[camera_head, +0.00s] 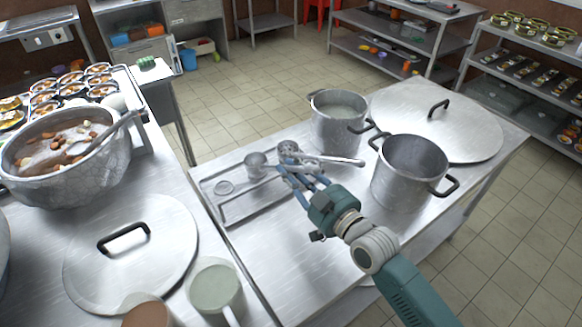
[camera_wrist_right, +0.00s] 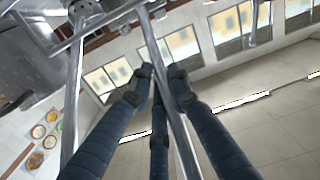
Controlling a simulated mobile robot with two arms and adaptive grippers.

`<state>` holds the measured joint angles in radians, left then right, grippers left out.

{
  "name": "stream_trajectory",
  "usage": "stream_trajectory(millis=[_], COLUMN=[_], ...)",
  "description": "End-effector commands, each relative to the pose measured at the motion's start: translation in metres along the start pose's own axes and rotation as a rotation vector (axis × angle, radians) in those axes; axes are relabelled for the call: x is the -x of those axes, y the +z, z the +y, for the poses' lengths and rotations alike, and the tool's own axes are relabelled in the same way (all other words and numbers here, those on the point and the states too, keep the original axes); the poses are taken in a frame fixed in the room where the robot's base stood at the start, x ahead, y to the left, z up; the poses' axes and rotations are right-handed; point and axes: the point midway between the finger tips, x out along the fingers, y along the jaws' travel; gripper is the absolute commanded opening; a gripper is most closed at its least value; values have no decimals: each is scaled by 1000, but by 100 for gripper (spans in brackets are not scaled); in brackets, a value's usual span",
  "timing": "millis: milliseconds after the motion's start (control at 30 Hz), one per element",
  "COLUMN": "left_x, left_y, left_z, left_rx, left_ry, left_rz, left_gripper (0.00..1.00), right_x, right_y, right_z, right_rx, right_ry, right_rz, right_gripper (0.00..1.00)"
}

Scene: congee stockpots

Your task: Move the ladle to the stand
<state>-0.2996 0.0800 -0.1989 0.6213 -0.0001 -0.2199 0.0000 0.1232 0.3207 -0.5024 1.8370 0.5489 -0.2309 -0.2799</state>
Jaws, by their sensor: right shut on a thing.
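My right gripper (camera_head: 299,175) is at the shallow metal tray's right end on the steel table. In the right wrist view its blue fingers (camera_wrist_right: 158,82) are closed around a thin shiny metal rod, which I take as the ladle's handle (camera_wrist_right: 174,120). In the head view the ladle (camera_head: 335,159) appears as a shiny handle pointing right, with its round end (camera_head: 288,149) just beyond the fingers. The tray (camera_head: 236,213), perhaps the stand's base, holds a small metal cup (camera_head: 256,164) and a ring (camera_head: 224,187). The fingers hide part of the contact. My left gripper is out of view.
A big pot (camera_head: 65,150), a lid (camera_head: 130,255) and a green cup (camera_head: 216,290) occupy the left counter.

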Motion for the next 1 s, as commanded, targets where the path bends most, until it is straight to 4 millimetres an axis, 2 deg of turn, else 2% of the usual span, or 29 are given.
stream_trajectory(millis=[700, 733, 833, 1000], left_x=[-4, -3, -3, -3], left_y=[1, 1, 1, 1], left_z=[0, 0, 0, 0], left_rx=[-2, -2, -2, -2], left_ry=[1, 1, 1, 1], left_rz=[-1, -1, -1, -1], left_gripper=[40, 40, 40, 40], right_x=[0, 0, 0, 0], right_y=[6, 5, 5, 5], right_z=[0, 0, 0, 0], right_rx=[2, 2, 2, 1], right_ry=[1, 1, 0, 0], right_rz=[2, 3, 2, 1], right_gripper=[0, 24, 42, 42])
